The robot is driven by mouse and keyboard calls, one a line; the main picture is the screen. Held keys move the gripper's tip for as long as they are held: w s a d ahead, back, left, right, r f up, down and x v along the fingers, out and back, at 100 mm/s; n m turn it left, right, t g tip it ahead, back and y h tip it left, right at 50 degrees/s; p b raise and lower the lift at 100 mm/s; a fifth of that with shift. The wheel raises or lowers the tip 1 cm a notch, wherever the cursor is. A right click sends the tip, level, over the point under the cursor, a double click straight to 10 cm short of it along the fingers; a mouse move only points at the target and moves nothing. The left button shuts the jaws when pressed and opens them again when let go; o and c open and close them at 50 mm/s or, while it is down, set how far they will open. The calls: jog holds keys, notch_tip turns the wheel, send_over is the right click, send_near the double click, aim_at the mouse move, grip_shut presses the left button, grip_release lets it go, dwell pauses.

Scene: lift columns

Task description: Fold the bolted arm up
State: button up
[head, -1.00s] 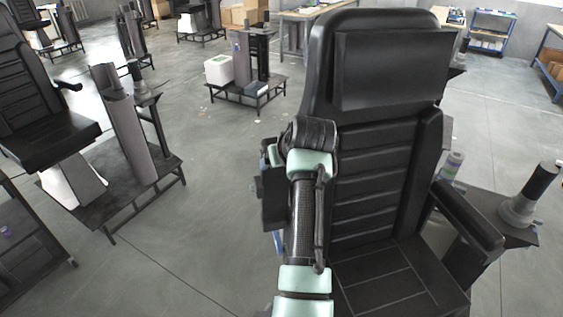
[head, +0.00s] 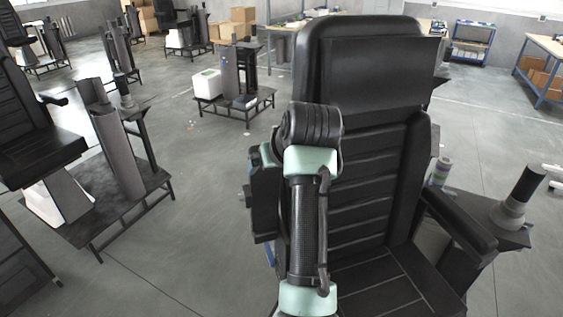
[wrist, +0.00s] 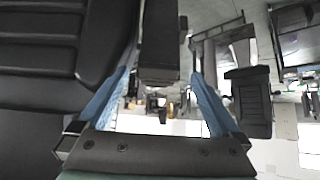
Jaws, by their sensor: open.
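A black seat (head: 372,160) with a ribbed back stands in front of me in the head view. Its right armrest (head: 458,220) sticks out forward, low. In the wrist view a dark padded bar (wrist: 160,45), which looks like the seat's other armrest, lies between the blue fingers of my gripper (wrist: 162,62). The gripper is open, one finger on each side of the bar, with a gap visible at the right finger. The ribbed back (wrist: 45,40) is close beside the left finger. In the head view my arm hides this armrest and most of the gripper.
Another black seat (head: 35,130) and a column on a low platform (head: 110,205) stand at left. A platform with a white box (head: 207,84) is farther back. A dark post (head: 522,190) stands at right. Grey floor is clear between them.

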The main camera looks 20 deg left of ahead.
jog(key=b+v, duration=0.2)
jog(key=v, duration=0.5)
jog(key=shift+r, duration=0.25)
jog(key=shift+s, duration=0.1)
jog(key=d+r+m+t+b, duration=0.2)
jog(key=d+r+m+t, duration=0.2)
jog(key=d+r+t, duration=0.65)
jog(key=s+d+r+m+t+h, duration=0.2)
jog(key=s+d+r+t, duration=0.3)
jog(key=s+r, duration=0.3)
jog(key=s+d+r+m+t+h, duration=0.2)
jog(key=s+d+r+t+h, duration=0.2)
jog(key=s+r, duration=0.3)
jog(key=shift+s+d+r+m+t+b, duration=0.3)
jog(key=shift+s+d+r+t+b, duration=0.15)
jog(key=shift+s+t, duration=0.25)
